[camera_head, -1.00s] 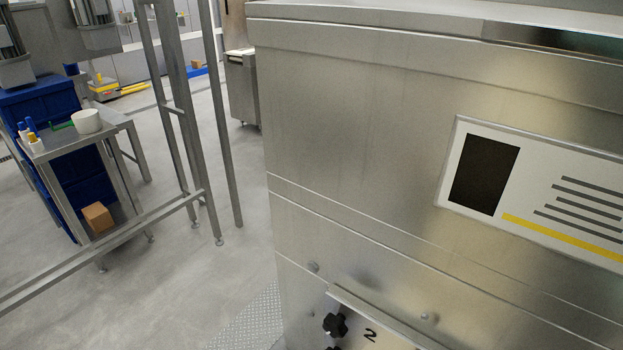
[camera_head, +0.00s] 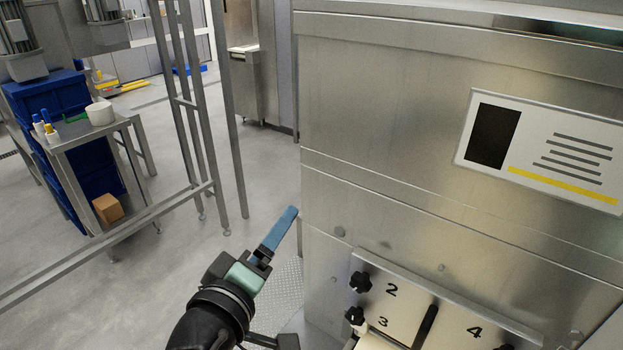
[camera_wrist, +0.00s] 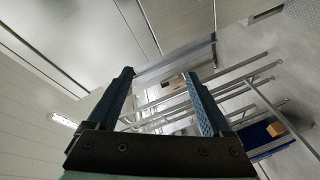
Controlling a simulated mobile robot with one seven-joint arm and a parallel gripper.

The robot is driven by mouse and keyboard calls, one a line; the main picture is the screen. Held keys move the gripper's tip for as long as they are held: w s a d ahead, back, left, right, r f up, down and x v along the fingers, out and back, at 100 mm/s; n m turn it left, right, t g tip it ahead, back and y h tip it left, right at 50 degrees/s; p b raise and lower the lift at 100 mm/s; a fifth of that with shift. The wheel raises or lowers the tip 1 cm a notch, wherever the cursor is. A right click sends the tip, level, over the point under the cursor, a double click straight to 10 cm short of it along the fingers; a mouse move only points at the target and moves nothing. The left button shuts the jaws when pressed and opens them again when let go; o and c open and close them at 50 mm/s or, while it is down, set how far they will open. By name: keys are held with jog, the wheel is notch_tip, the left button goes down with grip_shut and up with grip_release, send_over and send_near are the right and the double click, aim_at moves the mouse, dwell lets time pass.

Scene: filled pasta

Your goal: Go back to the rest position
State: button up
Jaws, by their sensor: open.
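My gripper (camera_head: 280,232) shows in the head view at the bottom centre, just left of the steel machine (camera_head: 400,120). Its blue finger points up and to the right, and the second finger is hidden in this view. In the wrist view my gripper (camera_wrist: 163,85) has its two blue fingers spread wide apart with nothing between them. The machine's front carries a white label plate and a lower panel (camera_head: 400,290) with black knobs and the numbers 2, 3 and 4. My gripper appears apart from the panel.
A steel frame (camera_head: 186,100) stands left of the machine, with a long low rail (camera_head: 110,240). Behind it are a steel table with a white bowl (camera_head: 100,113), blue crates (camera_head: 45,95) and a cardboard box (camera_head: 108,208). Grey floor (camera_head: 185,265) lies open between frame and machine.

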notch_tip(320, 180, up, 14)
jog(key=d+m+t+y, duration=0.2)
jog(key=m+t, duration=0.2)
jog(key=s+d+r+m+t+y, duration=0.1)
jog(key=s+r+m+t, duration=0.1)
jog(key=s+r, duration=0.4)
jog(key=s+d+r+m+t+y, duration=0.2)
jog(key=s+r+t, duration=0.3)
jog(key=r, duration=1.1)
jog(key=shift+s+d+r+m+t, duration=0.15)
jog(key=shift+s+d+m+t, duration=0.15)
jog(key=shift+s, duration=0.8)
jog(key=shift+w, duration=0.1)
